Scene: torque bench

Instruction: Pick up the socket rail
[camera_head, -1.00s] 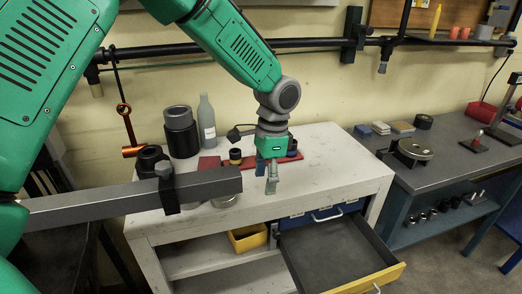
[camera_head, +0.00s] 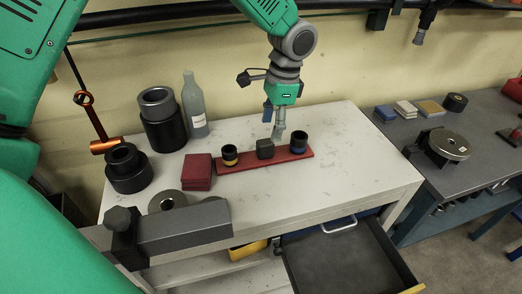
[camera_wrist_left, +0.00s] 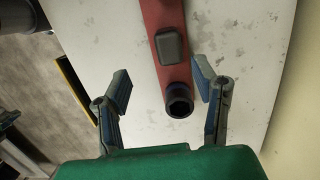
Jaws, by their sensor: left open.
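The socket rail (camera_head: 240,165) is a flat red bar on the white bench top (camera_head: 350,140). It carries a yellow-banded black socket (camera_head: 230,154), a dark grey block (camera_head: 265,148) and a blue-banded black socket (camera_head: 298,143). My left gripper (camera_head: 279,133) points down just behind the rail in the head view, near the grey block and the blue-banded socket. In the left wrist view the red rail (camera_wrist_left: 160,12) runs between the spread fingers of my open, empty left gripper (camera_wrist_left: 162,86). The blue-banded socket (camera_wrist_left: 179,100) lies between them. My right gripper is not in view.
Dark cylinders (camera_head: 165,125), a grey bottle (camera_head: 194,103), a red block (camera_head: 197,171) and a metal ring (camera_head: 168,200) stand left of the rail. A grey bar (camera_head: 185,228) crosses the front left. An open drawer (camera_head: 345,262) juts out in front. The bench's right part is clear.

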